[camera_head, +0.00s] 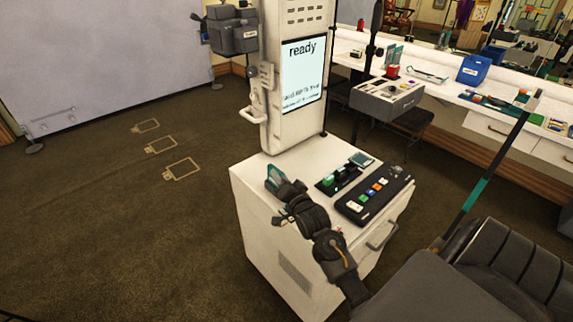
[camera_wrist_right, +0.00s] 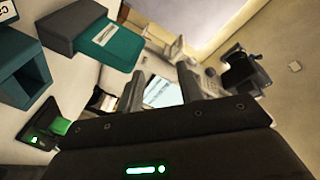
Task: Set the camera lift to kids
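The camera (camera_head: 232,32) is a dark grey box high on the left side of the white column (camera_head: 303,85); a dark body that looks like it shows in the wrist view (camera_wrist_right: 243,74). A pale lever with a handle (camera_head: 256,103) sticks out from the column's left side, below the camera. The column's screen (camera_head: 304,72) reads "ready"; its smaller text is not legible. My right gripper (camera_head: 277,188) is over the left part of the white cabinet top, below and apart from the lever. In the wrist view its two fingers (camera_wrist_right: 161,88) stand apart with nothing between them. My left gripper is not visible.
Teal blocks (camera_wrist_right: 110,42) stand close to the right gripper. On the cabinet (camera_head: 262,222) lie a black button panel (camera_head: 374,195) and a smaller black tray (camera_head: 339,179). A grey box on a stand (camera_head: 387,97) is behind right. Open floor lies left.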

